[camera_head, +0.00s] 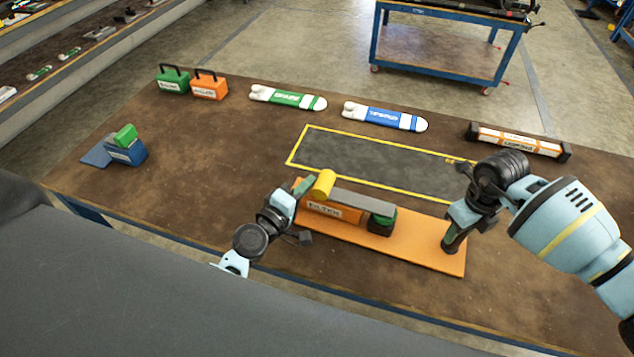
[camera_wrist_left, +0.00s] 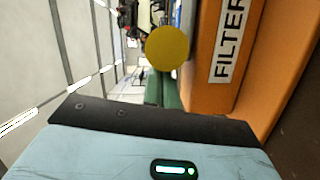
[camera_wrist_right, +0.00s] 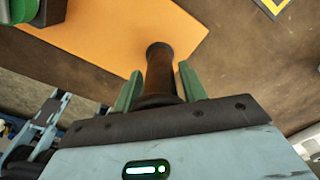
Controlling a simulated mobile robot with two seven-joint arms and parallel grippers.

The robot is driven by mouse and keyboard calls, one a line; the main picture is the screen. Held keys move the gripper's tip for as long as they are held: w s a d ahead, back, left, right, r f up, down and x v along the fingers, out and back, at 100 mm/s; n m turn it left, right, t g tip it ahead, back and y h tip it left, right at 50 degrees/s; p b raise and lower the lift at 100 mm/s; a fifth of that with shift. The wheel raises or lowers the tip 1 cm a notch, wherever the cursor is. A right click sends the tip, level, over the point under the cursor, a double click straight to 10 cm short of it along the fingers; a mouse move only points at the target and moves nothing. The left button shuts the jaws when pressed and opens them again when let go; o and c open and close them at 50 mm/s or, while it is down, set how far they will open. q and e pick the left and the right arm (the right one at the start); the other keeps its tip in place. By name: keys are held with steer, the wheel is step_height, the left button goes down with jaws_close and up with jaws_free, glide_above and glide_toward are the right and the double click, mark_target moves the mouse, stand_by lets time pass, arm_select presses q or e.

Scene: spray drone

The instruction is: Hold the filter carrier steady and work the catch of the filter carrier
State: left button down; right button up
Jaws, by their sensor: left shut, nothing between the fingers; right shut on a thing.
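The filter carrier is an orange base plate (camera_head: 425,256) bearing an orange block labelled FILTER (camera_head: 333,210), with a grey bar (camera_head: 362,202) across the top. A yellow round knob (camera_head: 323,184) sits at the bar's left end; it also shows in the left wrist view (camera_wrist_left: 167,47). My left gripper (camera_head: 304,186) is shut and empty, its green fingers close beside the knob; I cannot tell if they touch it. My right gripper (camera_head: 452,238) is shut on a dark upright post (camera_wrist_right: 160,68) at the plate's right end.
A yellow-outlined dark area (camera_head: 370,165) lies behind the carrier. Green (camera_head: 173,82) and orange (camera_head: 210,87) cases, green-striped (camera_head: 287,98) and blue-striped (camera_head: 385,117) items and an orange-white bar (camera_head: 517,141) line the back. The table between is clear.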

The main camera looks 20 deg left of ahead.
arm_select(q)
steer(key=shift+d, duration=0.25)
arm_select(e)
steer(key=shift+a+f, duration=0.1)
arm_select(q)
steer(key=a, duration=0.4)
steer(key=shift+w+a+r, duration=0.1)
steer(key=shift+a+r, duration=0.1)
steer(key=shift+r, duration=0.2)
steer(key=v, duration=1)
steer(key=shift+f, duration=0.1)
arm_select(e)
steer(key=o, duration=1.2)
steer(key=shift+o, duration=0.2)
